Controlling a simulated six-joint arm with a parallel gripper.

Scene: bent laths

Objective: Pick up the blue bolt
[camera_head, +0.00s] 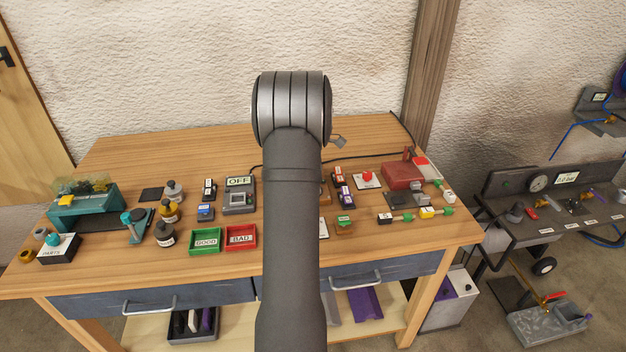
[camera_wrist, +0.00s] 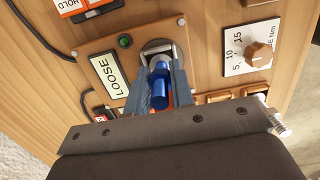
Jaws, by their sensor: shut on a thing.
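The blue bolt (camera_wrist: 160,92) is in the wrist view, between the two grey fingers of my gripper (camera_wrist: 158,72). The fingers are shut on it. Its far end is at a round metal fixture (camera_wrist: 156,46) on a wooden panel; I cannot tell whether it is still seated there or clear of it. A display (camera_wrist: 110,74) reading LOOSE and a green button (camera_wrist: 124,41) sit on the same panel. In the head view my arm hides the bolt and most of the fixture.
A dial plate (camera_wrist: 248,48) is right of the fixture. On the wooden bench (camera_head: 130,150) stand a green GOOD tray (camera_head: 205,241), a red BAD tray (camera_head: 240,237), an OFF box (camera_head: 239,196), several bottles, a teal machine (camera_head: 80,208) and a red box (camera_head: 402,176).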

